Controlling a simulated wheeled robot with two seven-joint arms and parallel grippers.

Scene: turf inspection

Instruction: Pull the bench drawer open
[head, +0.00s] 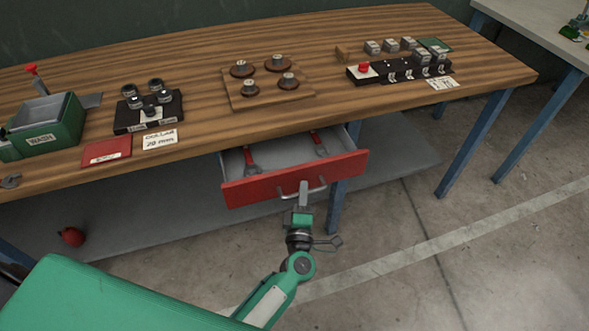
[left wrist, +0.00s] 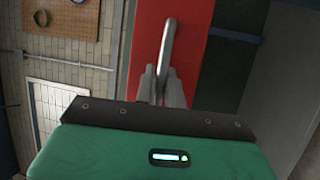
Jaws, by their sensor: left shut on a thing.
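The bench drawer (head: 270,180) has a red front and sits below the wooden bench top. It stands partly open, and its grey inside shows with red-handled tools (head: 319,145) in it. A metal bar handle (head: 315,188) is on the front. My left gripper (head: 303,190) is shut on this handle, in front of the drawer. In the left wrist view the fingers (left wrist: 163,88) close around the handle (left wrist: 168,45), with the red drawer front (left wrist: 194,50) behind it. My right gripper is in neither view.
The bench top (head: 205,125) carries a green WASH bin (head: 50,125), a dark block with cylinders (head: 148,108), a wooden board with round parts (head: 262,88) and a black strip with a red button (head: 364,69). A red object (head: 72,237) lies under the bench. The floor at right is clear.

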